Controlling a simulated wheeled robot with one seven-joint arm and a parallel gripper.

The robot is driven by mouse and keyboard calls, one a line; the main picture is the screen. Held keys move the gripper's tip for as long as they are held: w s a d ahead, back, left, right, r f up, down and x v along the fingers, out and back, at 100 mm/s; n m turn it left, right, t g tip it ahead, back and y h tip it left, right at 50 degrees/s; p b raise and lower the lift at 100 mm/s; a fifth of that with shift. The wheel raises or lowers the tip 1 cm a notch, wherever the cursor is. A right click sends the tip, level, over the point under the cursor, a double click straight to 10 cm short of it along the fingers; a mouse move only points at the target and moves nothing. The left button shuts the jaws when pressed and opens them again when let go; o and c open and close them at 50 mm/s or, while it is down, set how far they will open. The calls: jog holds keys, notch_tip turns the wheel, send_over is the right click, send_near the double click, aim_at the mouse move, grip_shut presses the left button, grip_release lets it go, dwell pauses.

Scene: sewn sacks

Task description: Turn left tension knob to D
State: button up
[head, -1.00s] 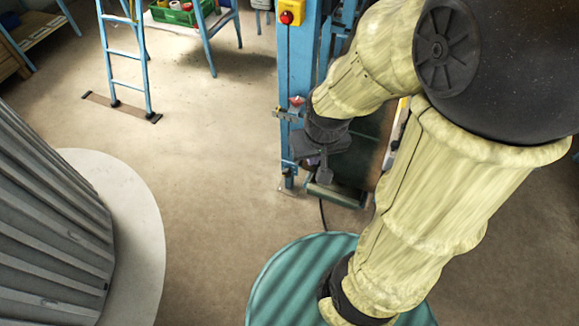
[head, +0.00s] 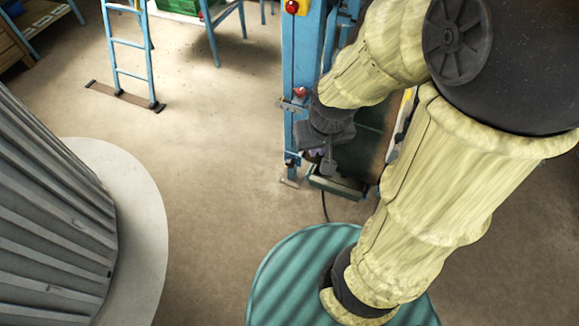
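My gripper (head: 328,162) is at the end of my yellow-sleeved arm, dark and small in the head view. It is in front of the lower part of a blue machine frame (head: 302,75), over the end of a dark belt bed (head: 372,140). I cannot see whether its fingers are apart or hold anything. A small red knob-like part (head: 300,92) sits on a bracket on the blue post, just up and left of the gripper. No letter marks can be read, and I cannot tell which part is the left tension knob. My arm hides much of the machine.
A blue ladder (head: 129,55) and a blue-legged table stand at the back left. A grey ribbed column on a pale round base (head: 140,215) is at left. The floor between is clear.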

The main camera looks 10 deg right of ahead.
jog(key=o, duration=0.3)
jog(key=shift+a+f, duration=0.1)
jog(key=shift+f, duration=0.3)
jog(key=o, duration=0.7)
jog(key=shift+n+g, duration=0.3)
jog(key=shift+n, duration=0.5)
jog(key=f+b, duration=0.2)
jog(key=f, duration=0.1)
jog(key=a+f+b, duration=0.1)
jog(key=shift+w+f, duration=0.3)
jog(key=shift+f, duration=0.05)
jog(key=w+a+f+n+h+b, duration=0.1)
jog(key=w+f+n+h+b, duration=0.15)
jog(key=f+n+b, duration=0.95)
jog(key=w+a+f+n+h+b, duration=0.1)
jog(key=f+n+h+b, duration=0.3)
jog(key=f, duration=1.6)
jog(key=w+a+f+n+t+h+b, duration=0.1)
jog(key=w+a+f+n+t+b, duration=0.3)
jog(key=w+a+n+t+b, duration=0.3)
jog(key=w+n+t+b, duration=0.1)
jog(key=n+t+b, duration=0.1)
jog(key=n+b, duration=0.2)
jog(key=shift+w+f, duration=0.15)
jog(key=shift+w, duration=0.25)
jog(key=shift+w+h, duration=0.1)
jog(key=shift+h, duration=0.15)
